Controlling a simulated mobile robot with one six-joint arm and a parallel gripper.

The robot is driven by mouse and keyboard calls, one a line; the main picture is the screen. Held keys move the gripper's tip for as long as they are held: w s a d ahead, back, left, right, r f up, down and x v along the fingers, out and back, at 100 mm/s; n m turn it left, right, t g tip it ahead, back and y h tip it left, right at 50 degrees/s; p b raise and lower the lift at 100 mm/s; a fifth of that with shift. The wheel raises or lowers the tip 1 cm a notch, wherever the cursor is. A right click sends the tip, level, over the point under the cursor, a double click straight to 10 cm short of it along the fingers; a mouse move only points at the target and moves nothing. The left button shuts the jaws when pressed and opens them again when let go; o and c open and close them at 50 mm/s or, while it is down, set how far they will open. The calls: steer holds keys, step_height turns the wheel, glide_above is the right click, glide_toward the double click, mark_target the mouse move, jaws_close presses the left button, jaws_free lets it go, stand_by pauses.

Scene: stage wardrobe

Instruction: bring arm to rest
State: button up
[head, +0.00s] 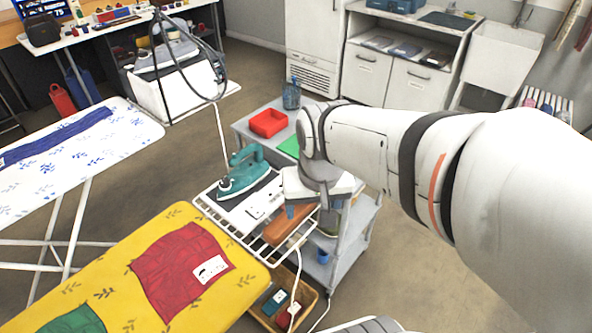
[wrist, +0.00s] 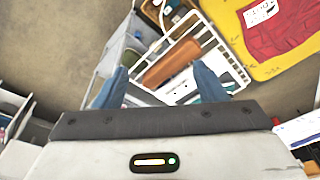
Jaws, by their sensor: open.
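My gripper (head: 311,207) hangs above the right end of a white wire rack, with my arm reaching in from the right. In the wrist view, my gripper (wrist: 160,72) has its two blue fingers wide apart with nothing held between them. A brown block (head: 289,226) lies on the rack below; it also shows beyond the fingertips in the wrist view (wrist: 172,62). In the wrist view the iron is mostly hidden behind the right finger.
A yellow ironing board (head: 150,280) with a red cloth (head: 180,270) is at the front left. A grey trolley (head: 355,235) carries a red bin (head: 268,123) and a blue bottle (head: 291,94). A basket (head: 262,316) sits below the rack. Open floor lies right of the trolley.

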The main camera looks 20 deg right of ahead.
steer(key=shift+s+n, duration=0.8)
steer(key=shift+s, duration=0.3)
steer(key=shift+r, duration=0.1)
stand_by(0.5)
